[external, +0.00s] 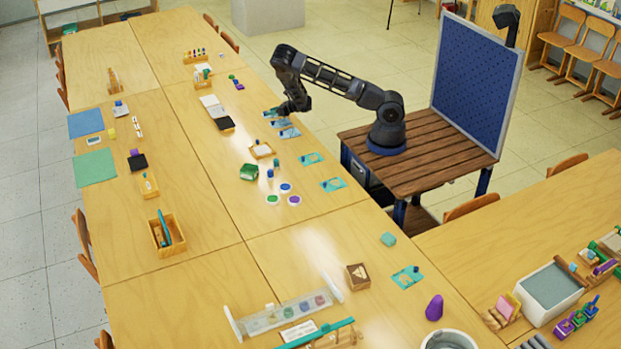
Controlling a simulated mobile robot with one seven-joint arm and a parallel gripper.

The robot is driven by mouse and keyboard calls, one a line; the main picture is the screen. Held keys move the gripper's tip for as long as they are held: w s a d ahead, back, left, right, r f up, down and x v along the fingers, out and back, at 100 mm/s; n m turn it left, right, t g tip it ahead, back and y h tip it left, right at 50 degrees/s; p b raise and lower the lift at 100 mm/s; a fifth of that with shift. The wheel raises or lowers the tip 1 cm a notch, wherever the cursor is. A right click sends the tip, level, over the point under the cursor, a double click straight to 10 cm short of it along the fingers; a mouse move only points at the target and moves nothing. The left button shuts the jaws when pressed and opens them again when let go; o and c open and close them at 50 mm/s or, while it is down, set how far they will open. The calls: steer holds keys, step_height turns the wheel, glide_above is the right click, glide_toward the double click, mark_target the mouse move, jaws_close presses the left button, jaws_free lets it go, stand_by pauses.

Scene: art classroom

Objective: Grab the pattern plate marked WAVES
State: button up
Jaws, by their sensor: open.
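Several small teal and blue flat plates lie along the table edge nearest my base. Two blue-grey plates, a farther one (280,123) and a nearer one (289,133), lie just below my gripper in the picture. Teal plates lie farther along, one mid-edge (311,158), one beyond it (332,184), and one with a dark spot (407,278). Their markings are too small to read, so I cannot tell which says WAVES. My gripper (285,111) points down, open, low over the edge by the farther blue-grey plate. Its fingertips are small and dark; contact is unclear.
A small wooden tray (262,151), a green block (249,172) and several round paint pots stand left of the plates. A dark blue panel (475,80) stands behind my arm. Bare tabletop (205,190) lies farther left.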

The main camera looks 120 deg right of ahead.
steer(key=shift+x, duration=1.9)
steer(key=shift+s+d+f, duration=0.1)
steer(key=shift+s+d, duration=0.05)
steer(key=shift+s, duration=0.05)
steer(key=shift+c, duration=0.2)
jaws_close()
step_height(320, 180, up, 20)
